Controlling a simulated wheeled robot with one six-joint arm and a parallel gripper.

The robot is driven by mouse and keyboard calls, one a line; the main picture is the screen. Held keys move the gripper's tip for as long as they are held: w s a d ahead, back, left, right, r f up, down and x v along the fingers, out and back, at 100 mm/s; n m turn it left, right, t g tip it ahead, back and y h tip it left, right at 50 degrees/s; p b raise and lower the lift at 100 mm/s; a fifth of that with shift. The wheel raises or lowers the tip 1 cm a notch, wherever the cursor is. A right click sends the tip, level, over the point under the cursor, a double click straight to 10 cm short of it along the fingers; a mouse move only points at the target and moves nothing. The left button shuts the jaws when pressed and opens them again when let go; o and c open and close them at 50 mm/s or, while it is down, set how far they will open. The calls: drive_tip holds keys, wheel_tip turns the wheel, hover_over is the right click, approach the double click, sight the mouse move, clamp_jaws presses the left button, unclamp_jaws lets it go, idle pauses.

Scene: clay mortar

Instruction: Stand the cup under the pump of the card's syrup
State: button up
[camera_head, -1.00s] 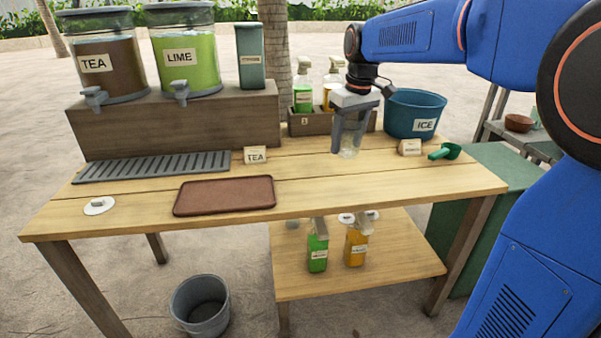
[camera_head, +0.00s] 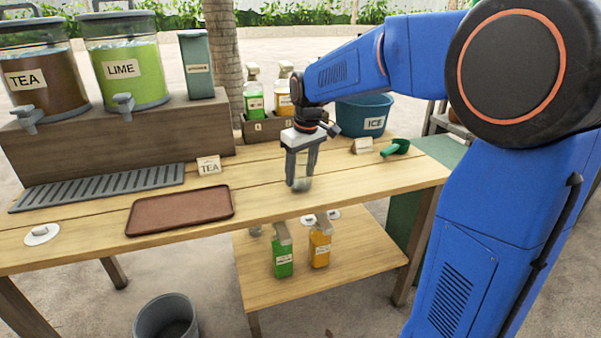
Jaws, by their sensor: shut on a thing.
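My gripper (camera_head: 301,178) is shut on a clear glass cup (camera_head: 302,185) and holds it over the table's front middle part. The fingers hide part of the cup, and I cannot tell whether its base touches the wood. A green syrup bottle (camera_head: 254,100) and an orange syrup bottle (camera_head: 284,102) with pale pump tops stand in a wooden rack (camera_head: 258,129) at the back. My arm partly covers the orange one. A small card (camera_head: 363,146) stands right of my gripper, its writing too small to read. Another card (camera_head: 208,166), marked TEA, stands at the left.
A tea dispenser (camera_head: 42,78) and a lime dispenser (camera_head: 122,68) stand on a wooden riser above a drip grate (camera_head: 98,187). A brown tray (camera_head: 180,210), ice bucket (camera_head: 362,115) and green scoop (camera_head: 396,147) share the table. More green (camera_head: 283,258) and orange (camera_head: 320,248) bottles stand on the lower shelf.

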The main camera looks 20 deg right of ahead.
drive_tip(key=shift+f, duration=0.15)
drive_tip(key=o, duration=1)
drive_tip(key=shift+o, duration=0.2)
